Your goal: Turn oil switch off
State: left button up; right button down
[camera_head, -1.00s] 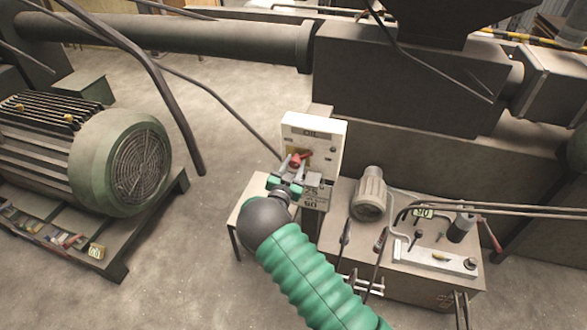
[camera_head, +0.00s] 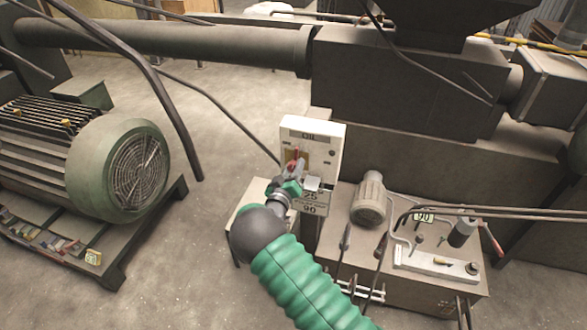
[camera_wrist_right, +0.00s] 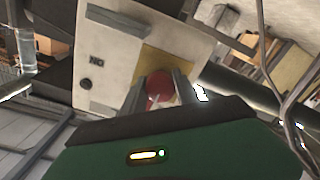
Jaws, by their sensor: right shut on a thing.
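The oil switch box (camera_head: 325,148) is a pale upright panel labelled OIL, standing in the middle of the head view. Its red switch handle (camera_head: 292,165) sits over a yellow plate on the left of the panel. My right gripper (camera_head: 293,172) is at the handle, with its fingers on both sides of it. In the right wrist view the red handle (camera_wrist_right: 160,85) shows between the two grey fingers (camera_wrist_right: 157,95), which are shut on it. The panel (camera_wrist_right: 110,60) appears tilted there. The fingers hide part of the handle. My left gripper is not in view.
A grey-green motor (camera_head: 120,165) stands on a pallet at the left. A hydraulic unit (camera_head: 430,262) with hoses and a small pale motor (camera_head: 369,198) is right of the panel. A large dark machine (camera_head: 410,80) is behind. Open floor lies at the lower left.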

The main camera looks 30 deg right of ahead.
jog(key=shift+w+r+n, duration=0.1)
jog(key=shift+r+n, duration=0.15)
jog(key=shift+n, duration=0.25)
jog(key=c, duration=1.4)
grip_release()
jog(key=o, duration=0.5)
jog(key=shift+f, duration=0.25)
jog(key=shift+c, duration=0.2)
jog(key=b+v, duration=0.1)
jog(key=v, duration=1.6)
jog(key=shift+w+f, duration=0.1)
jog(key=shift+f, duration=0.05)
